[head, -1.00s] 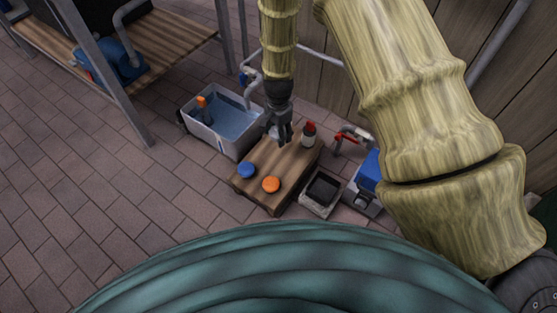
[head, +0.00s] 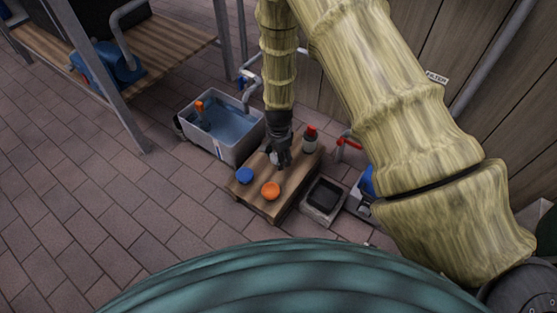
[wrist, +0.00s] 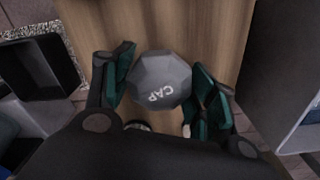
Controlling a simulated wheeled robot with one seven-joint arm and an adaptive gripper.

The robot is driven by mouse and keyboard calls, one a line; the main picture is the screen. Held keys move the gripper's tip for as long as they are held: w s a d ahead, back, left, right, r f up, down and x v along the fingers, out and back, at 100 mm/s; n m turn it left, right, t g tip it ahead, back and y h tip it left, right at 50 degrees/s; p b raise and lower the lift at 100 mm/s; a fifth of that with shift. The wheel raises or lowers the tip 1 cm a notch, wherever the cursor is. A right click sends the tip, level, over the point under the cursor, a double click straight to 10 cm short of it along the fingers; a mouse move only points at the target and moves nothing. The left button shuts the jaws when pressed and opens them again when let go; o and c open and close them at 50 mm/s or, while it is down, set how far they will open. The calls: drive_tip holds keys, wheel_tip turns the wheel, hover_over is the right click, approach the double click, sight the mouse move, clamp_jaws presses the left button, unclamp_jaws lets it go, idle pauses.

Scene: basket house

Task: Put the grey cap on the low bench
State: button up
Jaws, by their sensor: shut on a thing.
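The grey cap (wrist: 160,78) is a faceted disc marked "CAP", between the two fingers of my gripper (wrist: 162,92) in the wrist view. My gripper is shut on it, with a finger pad at each side. In the head view my gripper (head: 279,160) points down over the low wooden bench (head: 268,204), and the cap shows only as a small pale patch (head: 273,157) by the fingers. Bare bench wood (wrist: 190,22) lies beneath the cap in the wrist view. I cannot tell whether the cap touches the bench top.
A blue disc (head: 245,176) and an orange disc (head: 270,190) lie on the bench's near part. A red-topped bottle (head: 310,139) stands at its far right. A water-filled grey tub (head: 222,130) is to the left, a dark-centred tray (head: 323,196) to the right.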

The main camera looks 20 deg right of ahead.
drive_tip(key=shift+f, duration=0.55)
drive_tip(key=shift+r, duration=0.1)
drive_tip(key=o, duration=1)
